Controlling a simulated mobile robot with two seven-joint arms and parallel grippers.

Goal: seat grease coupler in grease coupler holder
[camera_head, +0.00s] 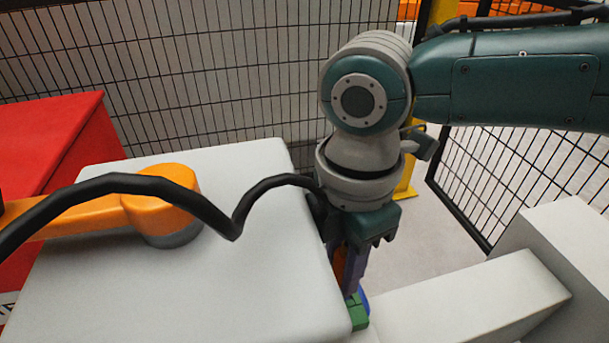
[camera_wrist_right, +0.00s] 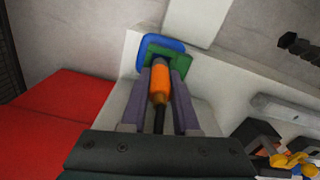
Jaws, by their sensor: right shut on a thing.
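My right gripper (camera_head: 350,280) points down beside the right edge of the white block. It is shut on the grease coupler, an orange cylinder (camera_wrist_right: 159,84) with a dark stem, seen between the two purple-grey fingers in the right wrist view. In the head view only a sliver of the orange coupler (camera_head: 340,262) shows. A green piece (camera_wrist_right: 166,51) lies just beyond the coupler's tip, with a blue piece (camera_wrist_right: 127,57) behind it. These look like the grease coupler holder; I cannot tell whether the coupler touches it. My left gripper is not in view.
A black hose (camera_head: 120,184) arches over the white block (camera_head: 240,270) to my right gripper. An orange arm (camera_head: 155,205) lies across that block. A red box (camera_head: 50,140) stands left. White blocks (camera_head: 480,305) stand right; mesh fencing (camera_head: 240,70) is behind.

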